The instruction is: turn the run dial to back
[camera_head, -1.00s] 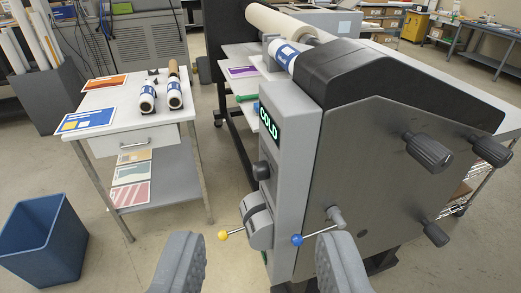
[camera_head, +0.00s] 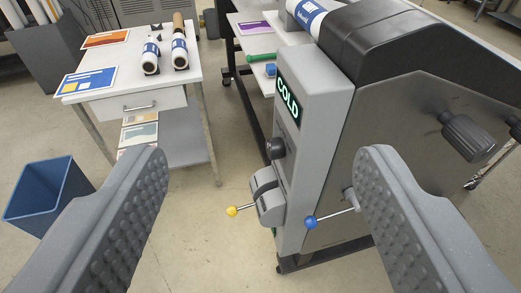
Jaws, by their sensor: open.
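The laminator's grey control post (camera_head: 322,118) stands right of centre, with a lit green "COLD" display (camera_head: 289,99). Below the display is a round black knob (camera_head: 275,149). Under that sits a grey rounded housing (camera_head: 267,196) with a yellow-ball lever (camera_head: 232,211) pointing left. A blue-ball lever (camera_head: 310,222) sticks out from the machine's side. No label shows which of these is the run dial. My gripper (camera_head: 262,160) is open and empty, its two ridged fingers wide apart. The knob and both levers appear between the fingers, with no visible contact.
A white side table (camera_head: 98,98) with rolls and printed sheets stands at left. A blue bin (camera_head: 40,190) is on the floor at far left. The laminator's black-and-grey body (camera_head: 430,135) fills the right. Floor is clear between table and machine.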

